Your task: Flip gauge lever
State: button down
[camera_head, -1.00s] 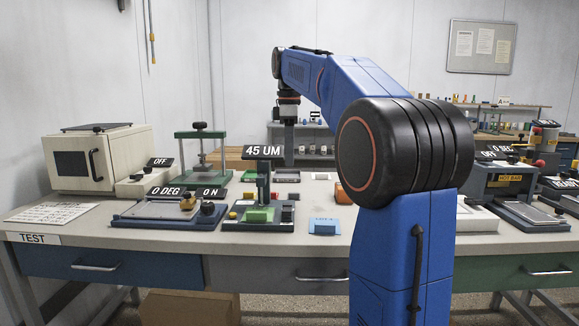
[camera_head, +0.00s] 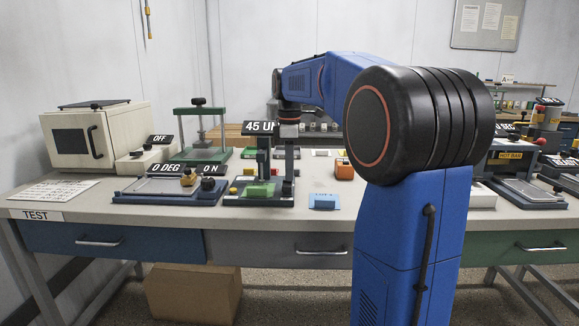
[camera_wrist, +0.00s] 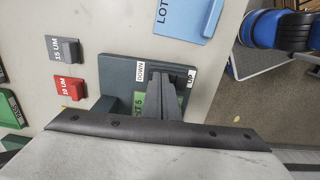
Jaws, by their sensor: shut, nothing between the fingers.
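The gauge (camera_head: 260,200) stands on the bench under a floating "45 UM" readout (camera_head: 259,128). It has a dark base, an upright post and a green piece (camera_head: 261,189) on it. In the wrist view its dark teal base (camera_wrist: 113,74) carries a DOWN label (camera_wrist: 141,72) and an UP label (camera_wrist: 192,76). My gripper (camera_head: 289,177) is shut and empty, low at the gauge's right side. In the wrist view my gripper (camera_wrist: 172,76) lies over the base between the two labels. The lever cannot be made out clearly; my fingers cover part of the base. Contact cannot be told.
A grey 15 UM block (camera_wrist: 63,50) and a red 30 UM block (camera_wrist: 69,88) lie beside the gauge. A blue lot sheet (camera_head: 323,202) lies to its right. A flat device (camera_head: 165,188) stands left, a green press (camera_head: 201,135) behind.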

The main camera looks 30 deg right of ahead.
jog(key=shift+f, duration=0.1)
jog(key=shift+f+g+y, duration=0.4)
jog(key=shift+f+g, duration=0.05)
jog(key=shift+g, duration=0.05)
jog(key=shift+s+a, duration=0.25)
jog(key=shift+s, duration=0.2)
dwell(0.6)
jog(key=shift+r, duration=0.15)
